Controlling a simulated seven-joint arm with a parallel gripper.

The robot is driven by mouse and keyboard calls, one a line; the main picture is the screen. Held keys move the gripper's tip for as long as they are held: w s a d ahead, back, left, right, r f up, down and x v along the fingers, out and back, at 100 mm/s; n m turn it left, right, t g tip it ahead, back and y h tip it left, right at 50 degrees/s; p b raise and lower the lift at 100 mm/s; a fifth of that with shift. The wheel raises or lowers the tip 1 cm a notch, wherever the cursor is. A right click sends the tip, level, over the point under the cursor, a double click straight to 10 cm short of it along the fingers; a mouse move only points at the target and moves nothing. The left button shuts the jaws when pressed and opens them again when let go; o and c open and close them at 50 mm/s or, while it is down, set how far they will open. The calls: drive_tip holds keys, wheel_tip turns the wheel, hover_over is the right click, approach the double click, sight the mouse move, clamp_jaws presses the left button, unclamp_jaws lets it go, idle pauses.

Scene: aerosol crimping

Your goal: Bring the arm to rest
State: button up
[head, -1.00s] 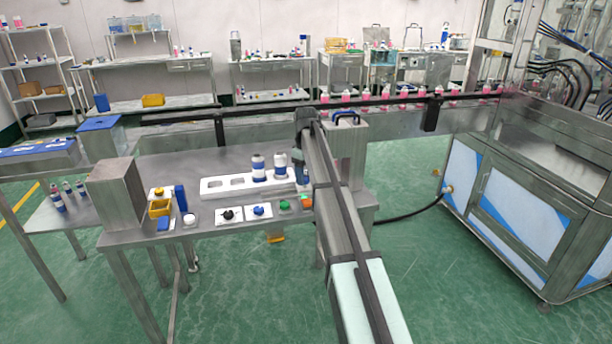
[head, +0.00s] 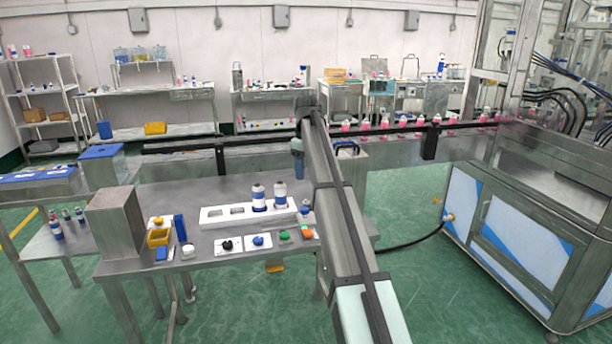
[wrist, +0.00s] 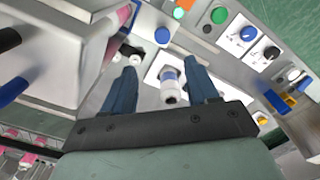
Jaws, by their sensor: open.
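My gripper (wrist: 160,68) shows two blue fingers spread apart with nothing between their tips. In the head view my gripper (head: 297,160) hangs from the arm's end, above the back of the steel table (head: 215,180).
A row of button panels (head: 229,246) lines the table's front. A conveyor with pink bottles (head: 383,122) runs behind, towards a large machine (head: 530,230) at right. Space above the table's left is clear.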

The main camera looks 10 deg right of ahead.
idle(0.3)
drive_tip(key=s+a+f+m+h, duration=0.1)
drive_tip(key=s+a+f+m, duration=0.5)
drive_tip(key=s+f, duration=0.3)
drive_tip(key=s+a+f+m+h, duration=0.1)
drive_tip(key=s+a+f+m, duration=0.45)
drive_tip(key=s+f, duration=0.4)
drive_tip(key=s+d+f+n+g, duration=0.1)
drive_tip(key=s+f, duration=0.5)
drive_tip(key=f, duration=0.6)
drive_tip(key=s+d+f+g, duration=0.1)
drive_tip(key=s+f+g, duration=0.1)
drive_tip(key=s+f, duration=0.7)
drive_tip(key=s+d+f+n+g, duration=0.15)
drive_tip(key=s+f, duration=0.25)
drive_tip(key=f, duration=1)
drive_tip(key=s+f, duration=0.5)
drive_tip(key=s, duration=0.4)
drive_tip(key=s+f+g+y, duration=0.1)
drive_tip(key=s+f, duration=0.3)
drive_tip(key=s, duration=0.6)
drive_tip(key=s+f+n+g+y, duration=0.1)
drive_tip(key=s+f, duration=0.4)
drive_tip(key=s, duration=0.4)
drive_tip(key=shift+s+d+f, duration=0.25)
drive_tip(key=shift+d+f, duration=0.05)
drive_tip(key=shift+d, duration=0.1)
